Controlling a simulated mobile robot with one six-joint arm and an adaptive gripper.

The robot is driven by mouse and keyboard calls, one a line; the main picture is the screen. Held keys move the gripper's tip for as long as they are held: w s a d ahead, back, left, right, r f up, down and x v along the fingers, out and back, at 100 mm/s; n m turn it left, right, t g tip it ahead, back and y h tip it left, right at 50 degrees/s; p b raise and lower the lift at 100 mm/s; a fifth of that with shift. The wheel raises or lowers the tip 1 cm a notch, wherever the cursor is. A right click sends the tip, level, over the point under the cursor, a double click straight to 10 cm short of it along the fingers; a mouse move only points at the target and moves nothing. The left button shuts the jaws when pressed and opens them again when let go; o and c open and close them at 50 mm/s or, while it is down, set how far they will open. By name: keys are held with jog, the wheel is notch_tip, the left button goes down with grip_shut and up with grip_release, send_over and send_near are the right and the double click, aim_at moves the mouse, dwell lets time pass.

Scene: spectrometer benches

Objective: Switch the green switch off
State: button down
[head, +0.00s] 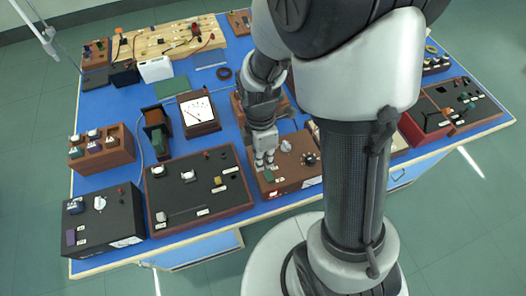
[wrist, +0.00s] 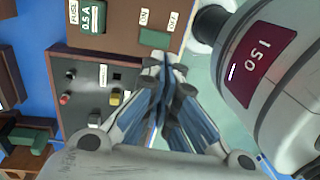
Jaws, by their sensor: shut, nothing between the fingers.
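The green switch (wrist: 154,38) is a small green rocker on a brown box, beside labels reading ON and OFF in the wrist view. In the head view the switch (head: 269,176) sits at the front left of the brown box (head: 298,184), partly beside my gripper. I cannot tell which way the rocker is tipped. My gripper (wrist: 165,62) is shut and empty, its fingertips together close to the switch. It also shows in the head view (head: 264,162), pointing down just behind the switch. I cannot tell whether it touches the box or switch.
A black panel box (head: 192,186) with knobs stands left of the brown box, and a taller black box (head: 104,218) stands farther left. A dial meter (head: 197,110) is behind. The blue bench's front edge (head: 160,240) is close to the boxes.

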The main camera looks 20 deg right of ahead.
aim_at(269, 176)
jog(key=f, duration=0.2)
jog(key=f+b, duration=0.1)
jog(key=f, duration=0.1)
jog(key=f+b, duration=0.1)
jog(key=f, duration=0.1)
jog(key=shift+s+f, duration=0.25)
jog(key=shift+s, duration=0.15)
